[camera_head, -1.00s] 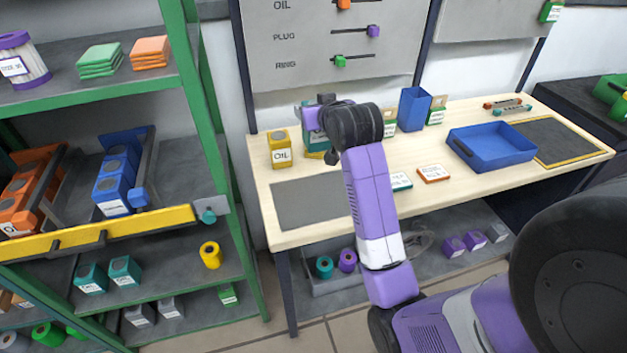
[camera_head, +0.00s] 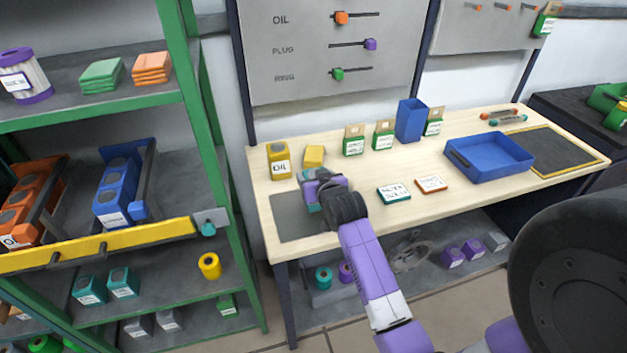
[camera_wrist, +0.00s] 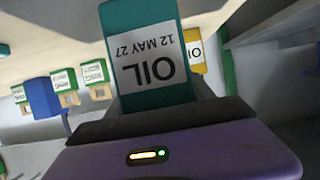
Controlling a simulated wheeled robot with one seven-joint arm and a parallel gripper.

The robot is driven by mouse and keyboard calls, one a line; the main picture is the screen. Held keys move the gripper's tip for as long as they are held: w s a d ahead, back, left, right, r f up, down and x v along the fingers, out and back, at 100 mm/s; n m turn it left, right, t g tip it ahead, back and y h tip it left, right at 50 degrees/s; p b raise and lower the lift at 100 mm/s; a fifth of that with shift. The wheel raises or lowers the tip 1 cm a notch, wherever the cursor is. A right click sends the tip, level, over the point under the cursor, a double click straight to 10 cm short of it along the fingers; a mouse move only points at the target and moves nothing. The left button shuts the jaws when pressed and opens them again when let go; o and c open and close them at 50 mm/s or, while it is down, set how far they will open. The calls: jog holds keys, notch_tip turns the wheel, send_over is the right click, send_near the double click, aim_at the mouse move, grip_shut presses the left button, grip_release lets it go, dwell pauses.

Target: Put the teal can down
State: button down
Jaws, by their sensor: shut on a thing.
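The teal can (camera_wrist: 145,55) is large in the wrist view, its label reading "OIL 12 MAY 27". It appears upside down in that view. My gripper (camera_head: 324,184) is shut on it. In the head view the gripper and the teal can (camera_head: 309,194) are over the right part of the grey mat (camera_head: 290,222) at the left end of the wooden bench. My gripper partly hides the can. I cannot tell whether its base touches the mat.
A yellow OIL can (camera_head: 279,164) and a yellow block (camera_head: 314,156) stand just behind the mat. Two label cards, teal-edged (camera_head: 394,192) and orange-edged (camera_head: 431,184), lie to the right. A blue tray (camera_head: 489,158) sits further right. The mat's left part is clear.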

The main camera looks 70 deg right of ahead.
jog(key=shift+f, duration=0.85)
jog(key=shift+f, duration=0.1)
jog(key=shift+c, duration=1.8)
grip_release()
jog(key=shift+f, duration=0.1)
